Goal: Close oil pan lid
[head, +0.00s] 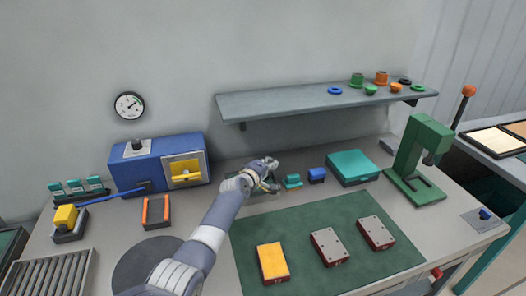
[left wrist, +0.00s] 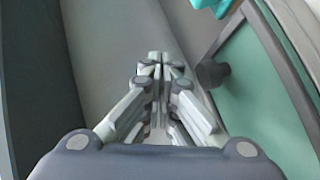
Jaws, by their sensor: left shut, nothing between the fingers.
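My left gripper (head: 268,172) is at the back of the bench, its fingers shut and empty. In the head view it covers most of a small dark green box (head: 262,188), which may be the oil pan. In the left wrist view the fingertips (left wrist: 158,62) are together. Just right of them is a dark round knob (left wrist: 212,73) at the edge of a green panel (left wrist: 255,95) with a dark rim, which looks like the pan's lid. A gap shows between fingers and knob. I cannot tell how far the lid stands open. My right gripper is out of view.
A teal piece (head: 293,181), a blue block (head: 317,175) and a teal box (head: 352,167) stand to the right. The blue machine (head: 160,163) is to the left. The green mat (head: 300,225) in front holds several boxes. A shelf (head: 320,100) hangs above.

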